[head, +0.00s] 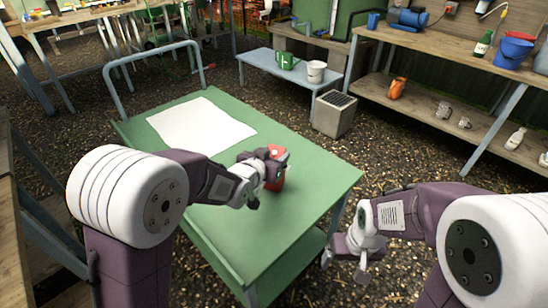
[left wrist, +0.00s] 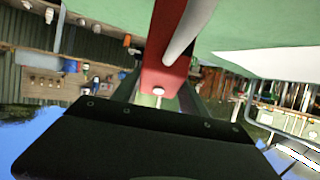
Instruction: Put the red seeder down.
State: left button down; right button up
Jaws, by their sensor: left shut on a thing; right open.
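The red seeder (head: 279,178) is upright, or nearly so, over the right part of the green trolley top (head: 315,178). My left gripper (head: 262,170) is shut on it from the left side. In the left wrist view the seeder's red body (left wrist: 166,75) stands between the fingers, with a pale strip beside it and the green top behind. I cannot tell whether its base touches the trolley. My right gripper (head: 350,258) is open and empty, off the trolley's right edge.
A white sheet (head: 200,127) lies flat on the trolley's far left part. The green top around the seeder looks clear. A blue-grey bench (head: 262,62) with a green watering can (head: 287,60) and a white pot (head: 316,71) stands beyond, near a grey box (head: 334,115).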

pick_arm(q)
jog(key=c, duration=0.6)
grip_release()
jog(key=shift+r, duration=0.2)
jog(key=p+v, duration=0.1)
jog(key=v, duration=0.7)
jog(key=shift+w+r+p, duration=0.1)
jog(key=shift+p, duration=0.25)
jog(key=b+v, duration=0.2)
jog(key=v, duration=0.1)
jog(key=shift+s+f, duration=0.25)
jog(key=shift+f, duration=0.05)
jog(key=shift+s+a+r+b, duration=0.2)
jog(key=shift+s+r+b, duration=0.05)
jog(key=shift+s+b, duration=0.1)
